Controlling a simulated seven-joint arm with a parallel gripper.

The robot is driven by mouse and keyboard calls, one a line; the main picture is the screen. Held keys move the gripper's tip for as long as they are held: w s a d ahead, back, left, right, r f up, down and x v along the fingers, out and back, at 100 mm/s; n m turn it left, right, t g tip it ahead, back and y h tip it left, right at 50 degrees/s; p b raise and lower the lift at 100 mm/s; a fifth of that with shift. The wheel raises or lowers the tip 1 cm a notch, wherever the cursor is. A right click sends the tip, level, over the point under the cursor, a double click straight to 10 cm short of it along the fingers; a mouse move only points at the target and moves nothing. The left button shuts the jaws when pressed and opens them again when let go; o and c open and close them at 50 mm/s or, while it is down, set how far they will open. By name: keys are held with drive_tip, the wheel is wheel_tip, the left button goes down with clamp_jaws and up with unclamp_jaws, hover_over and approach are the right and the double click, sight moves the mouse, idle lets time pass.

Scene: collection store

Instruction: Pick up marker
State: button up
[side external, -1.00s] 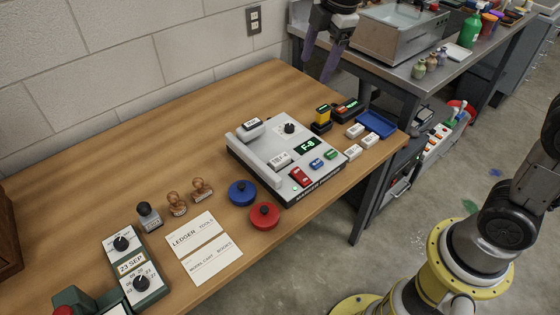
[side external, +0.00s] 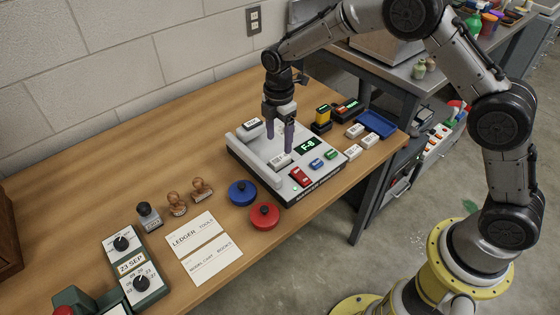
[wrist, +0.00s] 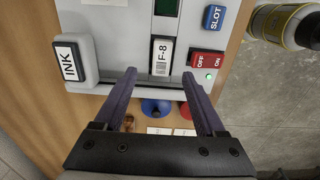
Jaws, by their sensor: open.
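A small white block marked F-8 (side external: 280,160), the likeliest marker, sits on the pale grey machine (side external: 262,178) on the wooden table. In the wrist view the F-8 block (wrist: 161,57) shows just beyond the fingertips, roughly centred between them. My gripper (side external: 280,146) is open and points down over the machine, close above the block. The wrist view also shows my gripper (wrist: 159,75) with its two dark fingers wide apart and nothing between them. I cannot tell the exact height of the fingertips above the block.
A raised INK block (wrist: 76,58) stands left of the fingers in the wrist view. A red switch (side external: 299,177) and blue SLOT button (wrist: 214,17) are close by. Blue (side external: 242,192) and red (side external: 264,215) lidded pots stand in front. White blocks (side external: 369,141) and a blue tray (side external: 376,123) lie right.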

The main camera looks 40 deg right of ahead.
sight(280, 159)
drive_tip(key=shift+s+f, duration=0.15)
drive_tip(key=shift+f, duration=3.05)
clamp_jaws()
